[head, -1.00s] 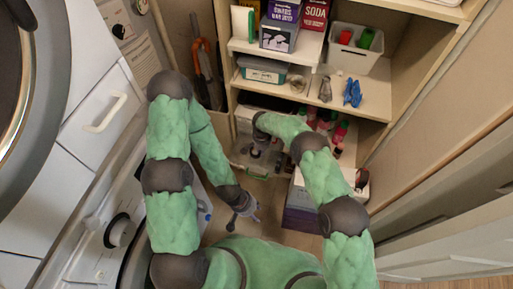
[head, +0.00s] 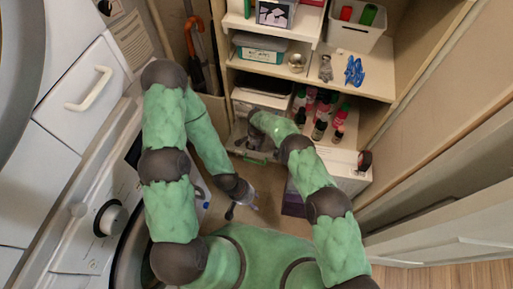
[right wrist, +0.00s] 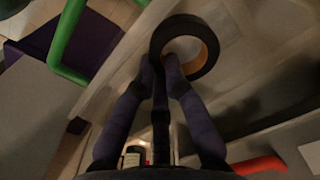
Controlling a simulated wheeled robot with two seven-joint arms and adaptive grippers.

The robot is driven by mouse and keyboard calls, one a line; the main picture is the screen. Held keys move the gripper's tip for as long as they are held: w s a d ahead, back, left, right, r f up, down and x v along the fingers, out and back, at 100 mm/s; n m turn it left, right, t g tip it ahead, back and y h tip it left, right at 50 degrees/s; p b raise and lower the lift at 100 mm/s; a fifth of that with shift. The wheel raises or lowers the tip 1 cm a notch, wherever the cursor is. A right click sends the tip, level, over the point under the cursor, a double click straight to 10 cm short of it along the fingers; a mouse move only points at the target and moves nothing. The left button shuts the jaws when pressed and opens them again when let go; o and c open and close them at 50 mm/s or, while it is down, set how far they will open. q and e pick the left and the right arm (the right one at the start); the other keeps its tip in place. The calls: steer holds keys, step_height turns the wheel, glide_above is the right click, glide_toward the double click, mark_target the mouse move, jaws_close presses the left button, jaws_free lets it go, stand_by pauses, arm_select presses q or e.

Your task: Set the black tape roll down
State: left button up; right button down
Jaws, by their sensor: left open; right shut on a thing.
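The black tape roll (right wrist: 209,55), with an orange-brown inner ring, is in the right wrist view. My right gripper (right wrist: 160,72) is shut on its near edge. Behind the roll is a pale plastic bin (right wrist: 118,62) with a green handle (right wrist: 62,45). I cannot tell whether the roll touches the bin. In the head view my right gripper (head: 243,143) is low at the shelf's front, near the green-handled bin, and the held roll is hard to make out there. My left gripper (head: 241,204) is open and empty, lower and nearer to me.
Several small bottles (head: 320,129) stand right of my right gripper. A white box (head: 342,171) with a dark roll (head: 364,160) at its right end stands further right. A shelf above holds blue clips (head: 354,72). A washing machine (head: 65,235) is on the left.

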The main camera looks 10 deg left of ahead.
steer(key=shift+f, duration=0.65)
steer(key=shift+r, duration=0.1)
steer(key=c, duration=1.6)
jaws_free()
step_height(320, 180, up, 12)
steer(key=p, duration=0.4)
steer(key=shift+p, duration=0.35)
